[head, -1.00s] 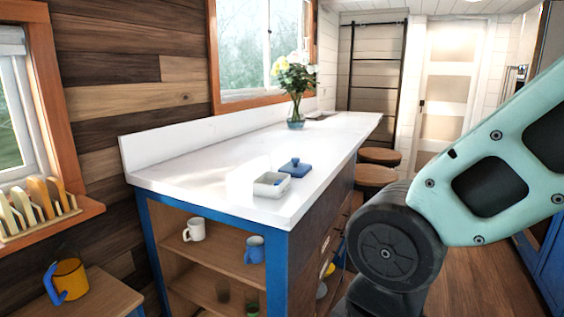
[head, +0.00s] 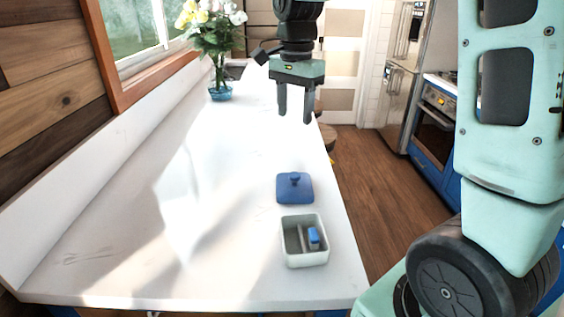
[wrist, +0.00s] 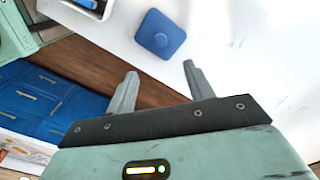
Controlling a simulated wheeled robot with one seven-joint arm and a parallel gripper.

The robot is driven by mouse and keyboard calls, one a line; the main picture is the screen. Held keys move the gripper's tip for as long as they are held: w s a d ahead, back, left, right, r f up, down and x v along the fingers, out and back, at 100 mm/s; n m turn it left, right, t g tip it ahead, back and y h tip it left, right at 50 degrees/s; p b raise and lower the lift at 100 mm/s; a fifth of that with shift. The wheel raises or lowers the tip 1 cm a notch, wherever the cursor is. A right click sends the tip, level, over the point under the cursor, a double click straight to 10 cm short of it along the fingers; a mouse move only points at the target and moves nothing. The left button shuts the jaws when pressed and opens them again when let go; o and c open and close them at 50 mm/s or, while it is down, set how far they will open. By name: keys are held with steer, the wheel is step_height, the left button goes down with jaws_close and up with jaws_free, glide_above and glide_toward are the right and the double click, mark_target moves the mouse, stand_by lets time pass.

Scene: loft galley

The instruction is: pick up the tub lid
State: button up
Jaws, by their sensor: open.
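The tub lid (head: 295,188) is a blue square with a round knob on top. It lies flat on the white counter, just behind the white tub (head: 304,241). In the wrist view the lid (wrist: 160,35) is at the top middle, beyond the fingertips. The open tub holds a small blue item (head: 314,237) and a divider. My gripper (head: 296,118) is open and empty, fingers pointing down, above the counter's right side and farther back than the lid. It also shows in the wrist view (wrist: 160,75), apart from the lid.
A vase of flowers (head: 219,88) stands at the back left of the counter (head: 150,230), by the window. The counter's right edge runs close to the tub and lid, with wooden floor (head: 385,180) beyond it. The counter left of them is clear.

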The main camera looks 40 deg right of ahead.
steer(key=p, duration=0.2)
glide_above(295, 174)
steer(key=shift+m, duration=0.3)
step_height(295, 174, down, 11)
steer(key=shift+r, duration=0.15)
steer(key=shift+s+a+f+p, duration=0.1)
steer(key=shift+f+p, duration=1.25)
steer(key=shift+f, duration=1.75)
steer(key=c, duration=1)
